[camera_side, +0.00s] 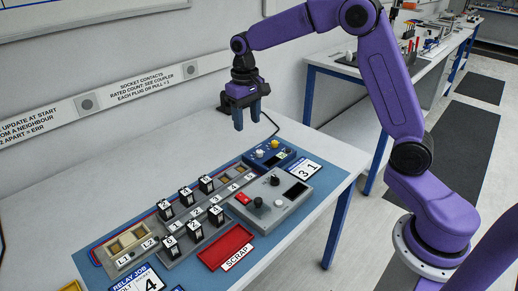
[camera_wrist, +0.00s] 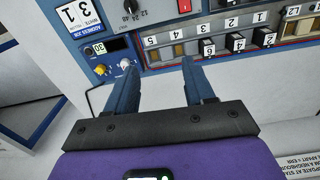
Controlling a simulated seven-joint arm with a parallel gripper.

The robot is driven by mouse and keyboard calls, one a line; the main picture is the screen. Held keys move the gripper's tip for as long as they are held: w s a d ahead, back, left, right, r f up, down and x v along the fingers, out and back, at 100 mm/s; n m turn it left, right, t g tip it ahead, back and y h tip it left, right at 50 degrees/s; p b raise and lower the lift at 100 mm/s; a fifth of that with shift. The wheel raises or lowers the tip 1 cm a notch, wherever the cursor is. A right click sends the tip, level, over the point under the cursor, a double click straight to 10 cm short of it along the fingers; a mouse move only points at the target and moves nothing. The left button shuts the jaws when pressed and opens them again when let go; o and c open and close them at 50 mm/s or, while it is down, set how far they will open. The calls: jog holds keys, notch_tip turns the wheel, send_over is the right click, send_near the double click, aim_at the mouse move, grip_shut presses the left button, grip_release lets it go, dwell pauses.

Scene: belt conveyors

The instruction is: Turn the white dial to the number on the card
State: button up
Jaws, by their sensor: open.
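The white dial (camera_side: 275,143) sits on a small blue box (camera_side: 258,164) at the back of the blue mat. In the wrist view the white dial (camera_wrist: 125,63) shows just left of the left fingertip. A yellow dial (camera_wrist: 100,70) is beside it. The small display (camera_wrist: 98,48) near the dials appears to read 30. The card (camera_side: 306,171) beside the box reads 3 1; it also shows in the wrist view (camera_wrist: 78,13). My gripper (camera_side: 247,119) is open and empty, in the air above and behind the box, apart from the dial. It also shows in the wrist view (camera_wrist: 161,64).
A grey panel (camera_side: 262,222) with knobs and a red switch stands in front of the blue box. A rack (camera_side: 180,245) with several black numbered plugs is to the left. A red SCRAP tray (camera_side: 213,253) lies in front. The wall is behind; bare table lies left.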

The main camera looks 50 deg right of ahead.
aim_at(259, 151)
jog(key=w+d+f+m, duration=0.2)
jog(key=w+d+m, duration=0.15)
jog(key=d, duration=0.25)
jog(key=w+d+f+m, duration=0.2)
jog(key=w+d, duration=0.3)
jog(key=d, duration=0.2)
jog(key=f, duration=1.7)
jog(key=shift+s+f, duration=0.1)
jog(key=shift+s, duration=0.15)
jog(key=shift+n, duration=0.25)
grip_shut()
